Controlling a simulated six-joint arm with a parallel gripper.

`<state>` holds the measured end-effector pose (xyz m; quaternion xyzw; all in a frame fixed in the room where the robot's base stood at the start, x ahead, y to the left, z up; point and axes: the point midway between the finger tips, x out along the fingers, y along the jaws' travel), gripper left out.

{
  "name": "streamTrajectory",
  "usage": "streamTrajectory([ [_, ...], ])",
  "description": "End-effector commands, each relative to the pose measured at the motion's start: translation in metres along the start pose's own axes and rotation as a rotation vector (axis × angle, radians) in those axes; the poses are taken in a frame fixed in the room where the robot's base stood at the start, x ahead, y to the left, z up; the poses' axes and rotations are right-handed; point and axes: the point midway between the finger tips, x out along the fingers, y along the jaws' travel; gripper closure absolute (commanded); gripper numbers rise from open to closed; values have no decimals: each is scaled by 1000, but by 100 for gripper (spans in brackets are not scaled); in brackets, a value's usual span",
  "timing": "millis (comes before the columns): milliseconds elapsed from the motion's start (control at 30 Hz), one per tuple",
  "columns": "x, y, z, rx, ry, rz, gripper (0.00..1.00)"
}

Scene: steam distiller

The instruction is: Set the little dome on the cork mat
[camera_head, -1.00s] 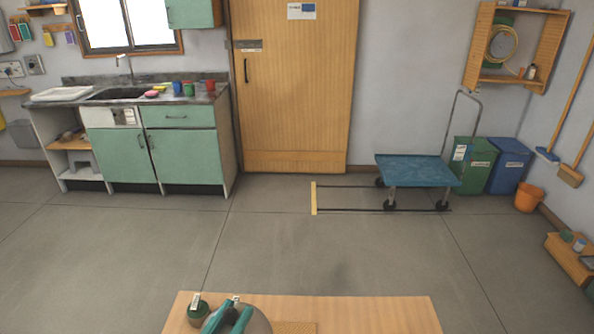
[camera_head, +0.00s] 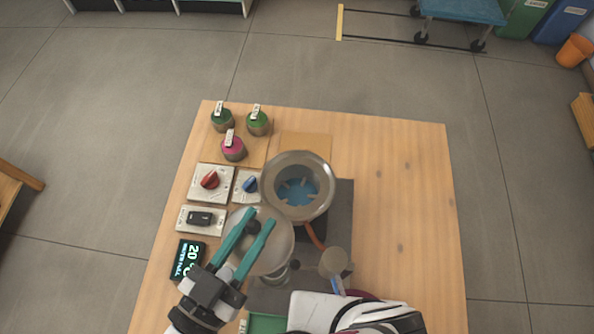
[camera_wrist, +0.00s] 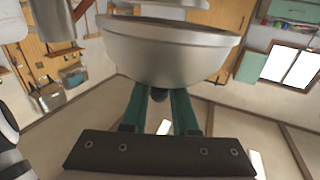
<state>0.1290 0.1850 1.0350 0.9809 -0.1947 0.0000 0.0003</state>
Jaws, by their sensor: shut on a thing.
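My gripper (camera_head: 260,217) is shut on the dark knob of the little grey dome (camera_head: 281,244). The dome is just in front of and left of the open round pot. In the wrist view the dome (camera_wrist: 165,52) fills the upper middle, beyond the gripper's fingers (camera_wrist: 158,97). The cork mat (camera_head: 308,142) is a flat tan square behind the pot, partly hidden by the pot's rim. Its visible part is bare.
The open pot (camera_head: 327,204) shows blue inside. Green-topped and pink-topped jars (camera_head: 233,149) stand left of the mat. Switch panels (camera_head: 199,219) and a lit display (camera_head: 187,259) lie on the left. The table's right side (camera_head: 405,200) is clear.

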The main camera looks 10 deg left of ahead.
Motion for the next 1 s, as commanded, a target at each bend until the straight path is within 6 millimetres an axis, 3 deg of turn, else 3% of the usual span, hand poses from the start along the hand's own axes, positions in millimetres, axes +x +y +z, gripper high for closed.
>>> streamTrajectory([
  [200,74,2,0,-2,1,9,100],
  [500,130,2,0,-1,0,7,100],
  [700,130,0,30,-3,1,0,100],
  [867,130,0,32,-2,-3,0,100],
  [900,130,0,33,-2,-3,0,71],
  [1000,130,0,33,-3,-3,1,53],
])
